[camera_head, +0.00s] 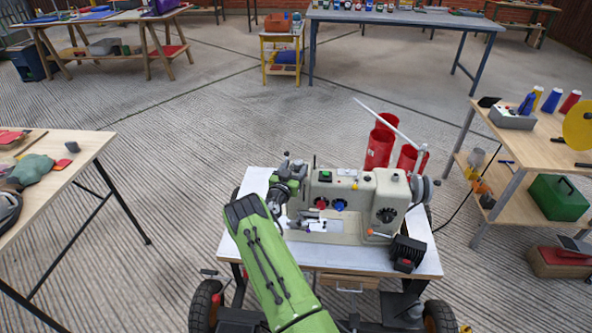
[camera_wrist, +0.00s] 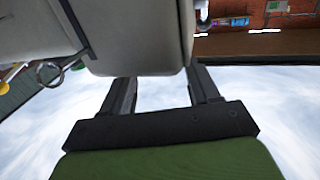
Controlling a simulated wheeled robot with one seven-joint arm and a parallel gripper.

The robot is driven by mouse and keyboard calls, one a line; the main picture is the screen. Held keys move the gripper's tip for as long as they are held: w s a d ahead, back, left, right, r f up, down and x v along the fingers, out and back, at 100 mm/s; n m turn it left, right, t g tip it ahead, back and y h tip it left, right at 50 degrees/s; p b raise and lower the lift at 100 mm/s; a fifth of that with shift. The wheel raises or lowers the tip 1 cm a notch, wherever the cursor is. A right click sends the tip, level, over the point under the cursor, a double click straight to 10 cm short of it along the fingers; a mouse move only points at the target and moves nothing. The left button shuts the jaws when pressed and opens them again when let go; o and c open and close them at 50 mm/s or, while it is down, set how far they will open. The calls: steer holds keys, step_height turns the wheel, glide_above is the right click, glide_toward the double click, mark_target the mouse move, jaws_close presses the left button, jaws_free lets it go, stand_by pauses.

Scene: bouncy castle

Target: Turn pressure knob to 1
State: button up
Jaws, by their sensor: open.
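The cream sewing machine (camera_head: 362,190) stands on a pale-topped wheeled stand. Its front carries a red knob (camera_head: 321,203), a blue knob (camera_head: 340,205) and a larger black dial (camera_head: 387,215). I cannot tell which is the pressure knob, and no number is readable. My gripper (camera_head: 295,172) is at the machine's left end, partly hidden by my green arm. No knob shows between the fingers, and contact cannot be told.
Red thread cones (camera_head: 380,145) and a white rod rise behind the machine. A black box (camera_head: 407,254) sits at the front right of the stand top (camera_head: 320,259). Wooden tables stand at left (camera_head: 82,150) and right (camera_head: 535,150).

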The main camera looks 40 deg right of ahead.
steer(key=shift+x, duration=0.95)
steer(key=c, duration=1)
steer(key=n+t+p, duration=0.1)
steer(key=n+t+y, duration=0.1)
steer(key=shift+s+d+r+t+p, duration=0.1)
steer(key=shift+s+r+t+p, duration=0.05)
steer(key=shift+s+t+p, duration=0.15)
steer(key=shift+c, duration=0.2)
steer(key=shift+n+t+y+p, duration=0.7)
steer(key=shift+n+t+y, duration=0.6)
steer(key=shift+t+y, duration=0.3)
steer(key=o, duration=1)
steer(key=shift+o, duration=0.2)
